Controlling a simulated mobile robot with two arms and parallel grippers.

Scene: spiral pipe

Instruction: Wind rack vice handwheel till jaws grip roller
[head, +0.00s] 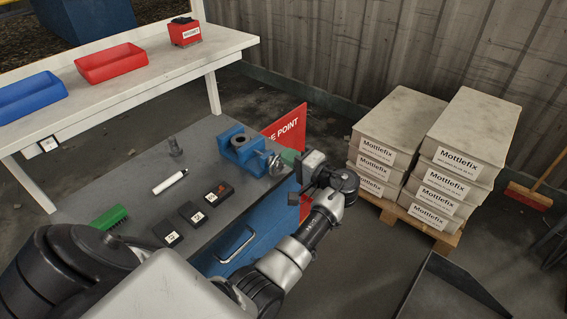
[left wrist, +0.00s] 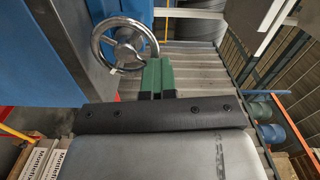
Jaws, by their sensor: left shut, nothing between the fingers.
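The blue rack vice (head: 240,148) sits at the right end of the grey bench top, with a dark round shape between its jaws; I cannot tell whether that is the roller. Its metal handwheel (head: 273,164) faces right, toward my left gripper (head: 288,157). In the left wrist view the handwheel (left wrist: 103,34) is a chrome ring with a hub. My left gripper's green fingers (left wrist: 156,74) are shut with nothing between them. Their tips are beside the lower right rim; I cannot tell whether they touch it. My right gripper is not in view.
A white cylinder (head: 170,182), a grey upright piece (head: 175,147), black labelled blocks (head: 192,213) and a green brush (head: 110,216) are on the bench. A red sign (head: 286,128) stands behind the vice. Stacked Mottlefix boxes (head: 455,150) stand on a pallet at right.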

